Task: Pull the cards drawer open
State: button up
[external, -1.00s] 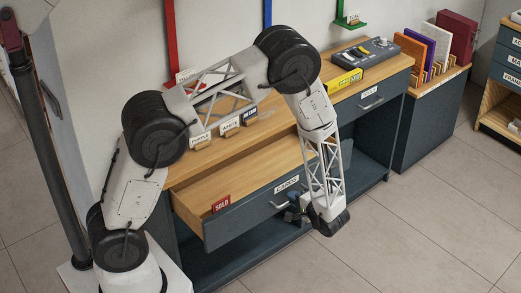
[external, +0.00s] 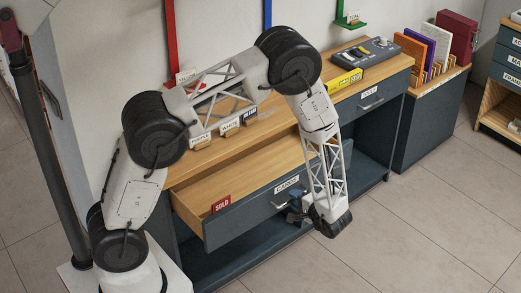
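The cards drawer (external: 262,216) is the left drawer of the wooden-topped desk. It stands pulled out, with its wooden inside showing, and its dark front bears a label reading CARDS (external: 287,187). A small red SOLD sign (external: 221,203) stands in its front left corner. My gripper (external: 297,214) is at the drawer front, just below and right of the label, by the handle. The fingers are small, dark and partly hidden by my wrist, so I cannot tell whether they are shut on the handle. The handle is mostly hidden.
The TOOLS drawer (external: 371,101) on the right is shut. The desktop (external: 282,121) holds small colour-name signs, a yellow box (external: 345,79) and a dark device (external: 366,52). A cabinet with upright coloured panels (external: 419,48) stands to the right. The tiled floor (external: 430,220) in front is clear.

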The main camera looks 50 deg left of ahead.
jog(key=v, duration=0.6)
jog(key=shift+d, duration=0.4)
jog(key=shift+r, duration=0.15)
jog(key=s+a+r+g+h, duration=0.1)
jog(key=s+a+r+h, duration=0.25)
jog(key=r, duration=0.55)
jog(key=s+a+r+n+g+h, duration=0.15)
jog(key=s+r, duration=0.25)
jog(key=r, duration=0.4)
jog(key=s+a+r+g+h, duration=0.1)
jog(key=s+a+r+h, duration=0.2)
jog(key=r, duration=0.6)
jog(key=s+r+m+t+h, duration=0.1)
jog(key=s+r+t+h, duration=0.2)
jog(key=s+r, duration=0.5)
jog(key=s+a+r+t+h, duration=0.1)
jog(key=s+r+t+h, duration=0.2)
jog(key=s+r, duration=0.5)
jog(key=s+h, duration=0.1)
jog(key=s, duration=0.5)
jog(key=shift+s+a+m+h, duration=0.15)
jog(key=shift+a+m+h, duration=0.15)
jog(key=shift+m+h, duration=0.1)
